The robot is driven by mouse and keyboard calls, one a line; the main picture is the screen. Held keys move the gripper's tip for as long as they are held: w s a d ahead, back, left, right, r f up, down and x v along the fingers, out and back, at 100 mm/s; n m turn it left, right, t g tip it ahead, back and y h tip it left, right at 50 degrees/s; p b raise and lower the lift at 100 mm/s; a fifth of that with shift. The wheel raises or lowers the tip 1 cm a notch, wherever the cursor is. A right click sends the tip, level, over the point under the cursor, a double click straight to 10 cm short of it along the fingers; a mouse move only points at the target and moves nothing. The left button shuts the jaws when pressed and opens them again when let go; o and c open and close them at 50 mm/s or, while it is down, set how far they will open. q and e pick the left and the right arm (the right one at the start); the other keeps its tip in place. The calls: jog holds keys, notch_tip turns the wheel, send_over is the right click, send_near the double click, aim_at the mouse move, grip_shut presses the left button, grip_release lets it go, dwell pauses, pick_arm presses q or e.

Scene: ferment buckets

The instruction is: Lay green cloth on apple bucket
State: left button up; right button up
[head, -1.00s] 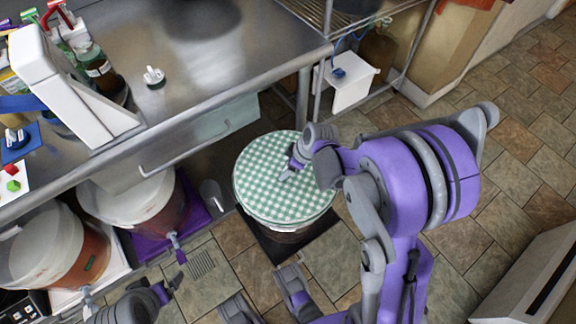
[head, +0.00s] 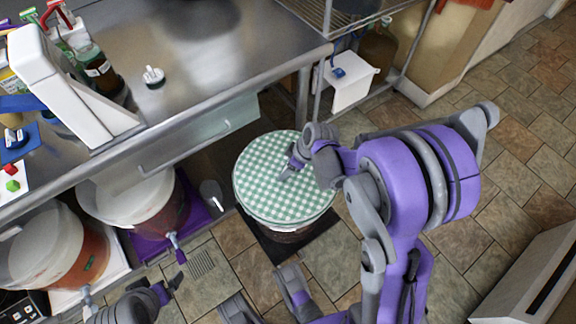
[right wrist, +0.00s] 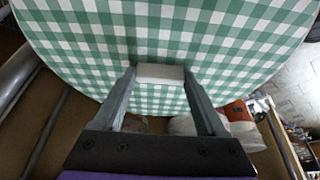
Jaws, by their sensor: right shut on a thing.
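The green-and-white checked cloth (head: 268,180) is a round, flat piece over the top of a dark bucket (head: 292,237) on the floor in the head view. Its contents are hidden. My right gripper (head: 286,174) is over the cloth, pointing down at it. In the right wrist view its fingers (right wrist: 161,78) are shut on a small white tab (right wrist: 160,72) at the cloth (right wrist: 215,35). I cannot tell whether the cloth rests fully on the rim. My left gripper (head: 168,289) is at lower left, away from the cloth; its opening is unclear.
Two white-topped buckets with reddish contents, one nearer (head: 62,250) and one farther (head: 140,200), stand left under the steel counter (head: 215,70). A wire shelf (head: 325,15) stands behind. A dark mat (head: 315,245) lies under the covered bucket. Tiled floor is open at right.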

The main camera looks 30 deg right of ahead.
jog(key=shift+f+b, duration=0.6)
jog(key=shift+f, duration=0.2)
dwell(1.6)
jog(key=o, duration=1.4)
jog(key=shift+c, duration=0.2)
jog(key=shift+r, duration=0.1)
jog(key=shift+r+p, duration=2.5)
jog(key=shift+r, duration=0.9)
